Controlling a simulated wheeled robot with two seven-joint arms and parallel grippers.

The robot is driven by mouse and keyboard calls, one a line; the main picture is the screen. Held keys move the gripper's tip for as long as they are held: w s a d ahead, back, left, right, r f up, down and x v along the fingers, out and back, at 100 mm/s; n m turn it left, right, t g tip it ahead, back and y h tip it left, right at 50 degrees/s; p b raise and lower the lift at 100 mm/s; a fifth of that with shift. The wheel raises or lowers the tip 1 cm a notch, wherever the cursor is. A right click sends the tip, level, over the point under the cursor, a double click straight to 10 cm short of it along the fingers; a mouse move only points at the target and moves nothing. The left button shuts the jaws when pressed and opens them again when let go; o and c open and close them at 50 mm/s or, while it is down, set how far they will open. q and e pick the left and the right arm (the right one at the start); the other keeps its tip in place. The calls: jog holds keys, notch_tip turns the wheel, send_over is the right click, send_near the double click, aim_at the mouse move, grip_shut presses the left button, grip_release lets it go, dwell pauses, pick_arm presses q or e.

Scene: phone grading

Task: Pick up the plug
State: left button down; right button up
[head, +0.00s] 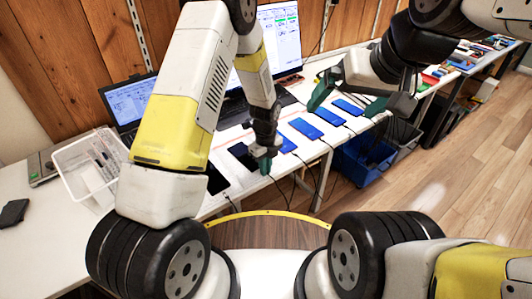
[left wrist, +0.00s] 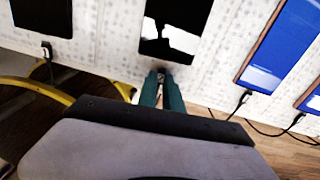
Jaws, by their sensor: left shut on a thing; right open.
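My left gripper (head: 264,166) is at the near edge of the table, beside a dark-screened phone (head: 243,156). In the left wrist view its green fingers (left wrist: 161,80) are close together at the lower end of that phone (left wrist: 172,28). They are shut on the plug (left wrist: 160,71), which is small and mostly hidden between the tips. I cannot tell whether the plug touches the phone. My right gripper (head: 347,103) is open and empty, above the blue-screened phones farther right.
Several blue phones (head: 305,128) lie in a row with cables over the table edge. Another dark phone (head: 216,179) lies to the left. A white bin (head: 88,168), laptop (head: 128,100) and monitor (head: 281,38) stand behind. A blue crate (head: 362,160) is below the table.

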pick_arm(q)
jog(key=shift+r, duration=0.55)
jog(key=r, duration=0.3)
jog(key=shift+s, duration=0.3)
jog(key=s+r, duration=0.1)
jog(key=s, duration=1.4)
send_over(269, 175)
notch_tip(269, 175, down, 2)
jog(key=shift+f, duration=0.1)
jog(key=shift+w+a+f, duration=0.3)
jog(key=shift+w+f, duration=0.05)
jog(key=shift+f, duration=0.3)
jog(key=shift+w+a+f, duration=0.25)
jog(key=shift+w+f, duration=0.1)
jog(key=shift+f, duration=0.3)
jog(key=shift+w+a+f, duration=0.1)
jog(key=shift+w+a, duration=0.25)
jog(key=shift+w, duration=0.05)
dwell(1.2)
jog(key=c, duration=1.4)
grip_release()
jog(key=shift+c, duration=0.2)
